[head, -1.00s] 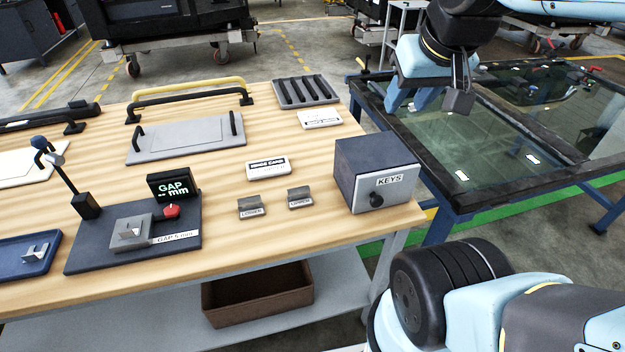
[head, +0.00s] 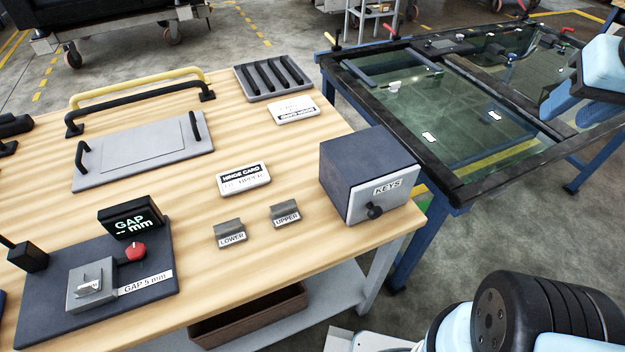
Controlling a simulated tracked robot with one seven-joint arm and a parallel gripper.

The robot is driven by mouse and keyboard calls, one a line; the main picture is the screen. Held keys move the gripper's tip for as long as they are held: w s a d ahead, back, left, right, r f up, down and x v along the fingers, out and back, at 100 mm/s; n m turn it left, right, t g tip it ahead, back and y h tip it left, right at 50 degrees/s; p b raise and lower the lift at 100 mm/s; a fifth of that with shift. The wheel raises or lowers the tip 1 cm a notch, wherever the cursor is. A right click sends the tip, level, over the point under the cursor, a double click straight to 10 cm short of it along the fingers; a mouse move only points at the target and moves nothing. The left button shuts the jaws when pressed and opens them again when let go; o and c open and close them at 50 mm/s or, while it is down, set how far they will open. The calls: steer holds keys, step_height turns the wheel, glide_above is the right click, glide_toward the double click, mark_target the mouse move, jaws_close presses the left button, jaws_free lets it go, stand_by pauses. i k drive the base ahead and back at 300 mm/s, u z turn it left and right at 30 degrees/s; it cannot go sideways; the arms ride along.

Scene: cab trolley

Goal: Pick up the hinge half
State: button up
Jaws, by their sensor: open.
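A small metal bracket (head: 90,286), which looks like a hinge half, sits on a grey block on the dark gap fixture (head: 150,240). Two small grey angled pieces stand on the bench, one labelled LOWER (head: 230,234) and one labelled UPPER (head: 286,217). The frames do not settle which of these is the hinge half. The blue tray that held another small metal bracket is almost wholly past the left edge. My gripper (head: 572,105) is only partly in view at the upper right edge, open, above the glass-topped frame and far from these pieces.
The KEYS box (head: 368,175) stands at the wooden bench's right corner. A hinge card (head: 244,178) lies behind the angled pieces. A grey plate with black handles (head: 145,152) and a slotted block (head: 273,78) lie farther back. The glass-topped frame (head: 455,188) stands to the right.

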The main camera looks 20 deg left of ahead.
mark_target(283, 214)
steer(key=z, duration=0.75)
steer(key=k, duration=2.4)
steer(key=u, duration=1.4)
steer(key=i, duration=1)
